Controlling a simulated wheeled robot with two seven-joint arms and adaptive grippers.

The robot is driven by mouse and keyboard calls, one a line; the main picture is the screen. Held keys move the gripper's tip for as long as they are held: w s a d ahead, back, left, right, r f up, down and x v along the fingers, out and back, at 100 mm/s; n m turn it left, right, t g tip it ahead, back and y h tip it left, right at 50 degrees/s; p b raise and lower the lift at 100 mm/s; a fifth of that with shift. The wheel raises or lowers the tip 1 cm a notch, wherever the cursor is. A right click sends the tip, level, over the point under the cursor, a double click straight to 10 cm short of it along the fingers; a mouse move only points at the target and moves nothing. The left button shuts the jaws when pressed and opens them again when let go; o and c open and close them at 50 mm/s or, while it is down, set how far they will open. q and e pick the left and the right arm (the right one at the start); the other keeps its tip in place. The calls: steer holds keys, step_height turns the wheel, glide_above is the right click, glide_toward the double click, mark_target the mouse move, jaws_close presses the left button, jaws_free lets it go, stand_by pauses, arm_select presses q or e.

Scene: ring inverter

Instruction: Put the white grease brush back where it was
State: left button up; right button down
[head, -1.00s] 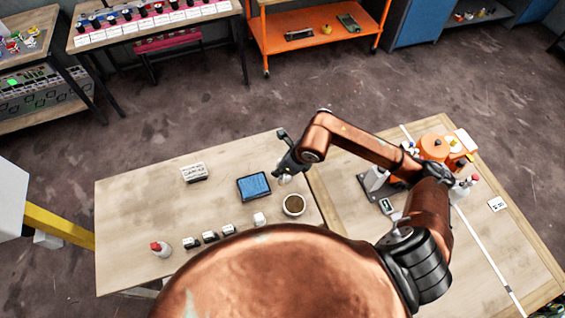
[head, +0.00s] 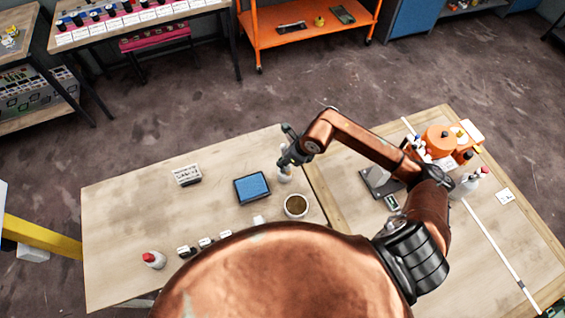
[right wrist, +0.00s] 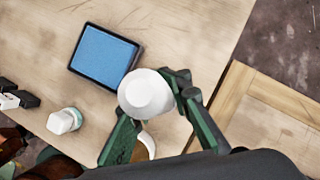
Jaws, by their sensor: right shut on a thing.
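My right gripper (head: 286,163) is shut on a white, round-topped thing (right wrist: 146,92), which I take to be the white grease brush. It also shows as a small pale shape under the fingers in the head view (head: 284,175). The gripper is over the table, right of the blue pad (head: 252,187) and behind the round dish with brown content (head: 296,205). In the right wrist view the fingers hide most of that dish. The lower part of the held thing is hidden, and I cannot tell whether it touches the table. My left gripper is not in view.
A small white piece (head: 259,220), several black-and-white blocks (head: 205,242) and a red-capped bottle (head: 153,260) line the near side. A labelled block (head: 187,175) stands at the left. Orange equipment (head: 440,140) stands at the right.

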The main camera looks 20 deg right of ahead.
steer(key=c, duration=2.1)
jaws_free()
steer(key=shift+s+d+f, duration=0.4)
steer(key=shift+s+f, duration=0.1)
steer(key=shift+f, duration=0.15)
steer(key=shift+o, duration=1.4)
steer(key=shift+a, duration=0.1)
steer(key=shift+r, duration=0.15)
steer(key=v, duration=1.2)
steer(key=shift+w+r, duration=0.2)
steer(key=shift+w, duration=0.1)
steer(key=shift+a, duration=0.1)
